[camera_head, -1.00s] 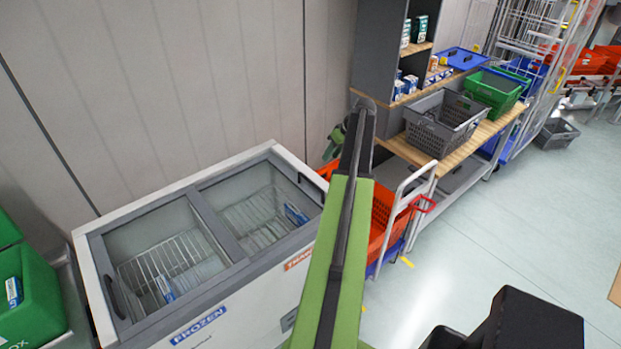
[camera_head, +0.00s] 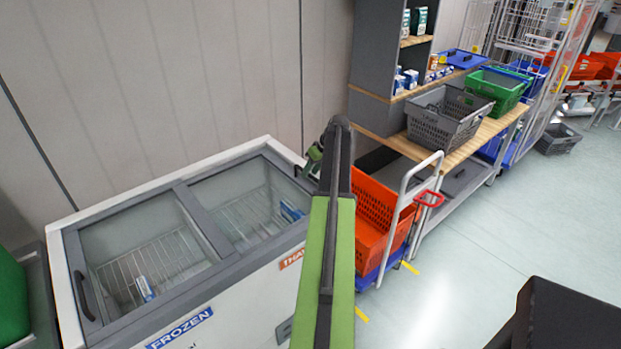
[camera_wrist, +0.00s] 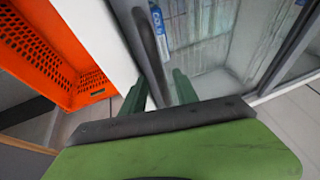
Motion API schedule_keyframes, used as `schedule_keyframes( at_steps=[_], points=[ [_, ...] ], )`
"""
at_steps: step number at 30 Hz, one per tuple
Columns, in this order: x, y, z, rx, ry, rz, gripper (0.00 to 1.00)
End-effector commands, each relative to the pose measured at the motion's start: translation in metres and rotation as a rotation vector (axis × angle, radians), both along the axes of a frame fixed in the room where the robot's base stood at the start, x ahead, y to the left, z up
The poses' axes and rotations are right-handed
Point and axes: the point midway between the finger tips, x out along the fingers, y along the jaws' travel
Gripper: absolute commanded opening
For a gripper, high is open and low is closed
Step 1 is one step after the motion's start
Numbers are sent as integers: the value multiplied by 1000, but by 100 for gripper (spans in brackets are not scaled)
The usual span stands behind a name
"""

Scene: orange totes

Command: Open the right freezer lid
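The chest freezer (camera_head: 235,312) stands at the left in the head view, with a white rim. Its right lid (camera_head: 250,208) is a grey-framed glass panel and looks closed; wire baskets and a blue-white pack show through it. My gripper (camera_head: 314,158) is at the freezer's right end, partly hidden by my arm. In the wrist view, the green fingers of my gripper (camera_wrist: 160,92) are apart. The dark lid handle (camera_wrist: 148,40) runs up from between them, beside the white rim. I cannot tell whether the fingers touch the handle.
The left lid (camera_head: 150,262) also looks closed. An orange crate (camera_head: 378,222) on a blue-based trolley stands right of the freezer, close to my arm. A wooden bench (camera_head: 470,145) holds grey and green baskets. A wall stands behind the freezer.

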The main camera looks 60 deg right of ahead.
Motion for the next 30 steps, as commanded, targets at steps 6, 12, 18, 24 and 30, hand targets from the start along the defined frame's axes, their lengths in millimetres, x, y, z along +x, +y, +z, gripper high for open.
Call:
schedule_keyframes(
  at_steps=[6,12,18,24,30],
  points=[
    [0,0,2,0,0,0,30],
    [0,1,2,0,0,1,3],
    [1,1,2,0,0,1,0],
    [1,1,2,0,0,1,0],
    [1,1,1,0,0,2,0]
  ],
)
